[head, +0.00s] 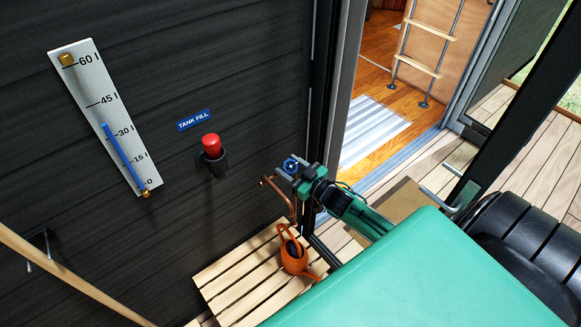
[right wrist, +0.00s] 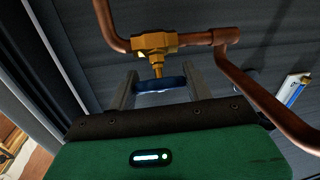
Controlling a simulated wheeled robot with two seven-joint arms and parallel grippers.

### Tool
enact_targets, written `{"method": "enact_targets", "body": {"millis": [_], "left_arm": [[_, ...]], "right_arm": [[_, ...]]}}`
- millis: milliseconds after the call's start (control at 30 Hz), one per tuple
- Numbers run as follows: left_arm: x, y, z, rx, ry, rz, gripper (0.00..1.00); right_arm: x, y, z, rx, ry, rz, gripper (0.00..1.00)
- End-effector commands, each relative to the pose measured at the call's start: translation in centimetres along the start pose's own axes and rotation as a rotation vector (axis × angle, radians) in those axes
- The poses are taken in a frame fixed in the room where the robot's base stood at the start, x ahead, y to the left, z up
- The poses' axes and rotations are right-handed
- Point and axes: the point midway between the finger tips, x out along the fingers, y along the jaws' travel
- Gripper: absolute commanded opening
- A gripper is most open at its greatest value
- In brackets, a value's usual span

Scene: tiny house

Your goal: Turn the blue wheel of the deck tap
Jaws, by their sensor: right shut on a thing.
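The blue wheel (head: 290,165) of the deck tap sits by the dark wall near the door frame. My right gripper (head: 295,170) reaches it from the right and is shut on it. In the right wrist view the blue wheel (right wrist: 160,84) lies between the two fingers (right wrist: 160,92), below the brass valve body (right wrist: 156,42). The copper pipe (right wrist: 258,92) runs from the valve to the right and down, and also shows in the head view (head: 291,208). My left gripper is not in view.
An orange watering can (head: 294,256) stands on a slatted wooden platform (head: 235,270) below the tap. A gauge board (head: 104,115) and a red-capped tank fill (head: 211,146) are on the wall. An open doorway with a striped rug (head: 370,130) lies behind.

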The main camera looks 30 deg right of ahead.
Motion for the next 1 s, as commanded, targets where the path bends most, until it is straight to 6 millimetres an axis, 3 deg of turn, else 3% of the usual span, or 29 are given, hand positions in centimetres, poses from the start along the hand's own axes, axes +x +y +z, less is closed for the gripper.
{"method": "enact_targets", "body": {"millis": [300,700,733,800,1000], "left_arm": [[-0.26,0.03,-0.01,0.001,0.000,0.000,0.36],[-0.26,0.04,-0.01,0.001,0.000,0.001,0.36],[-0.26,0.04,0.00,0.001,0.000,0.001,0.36],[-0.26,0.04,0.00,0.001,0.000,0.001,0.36],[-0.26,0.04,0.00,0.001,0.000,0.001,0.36]], "right_arm": [[0.03,0.05,-0.09,-0.085,0.001,-0.114,0.28],[-0.01,0.00,-0.01,-0.096,0.000,-0.130,0.28],[-0.01,0.00,-0.01,-0.096,0.000,-0.130,0.56],[-0.01,0.00,-0.02,-0.096,0.000,-0.129,0.70],[-0.01,0.01,-0.01,-0.095,0.000,-0.129,0.72]]}}
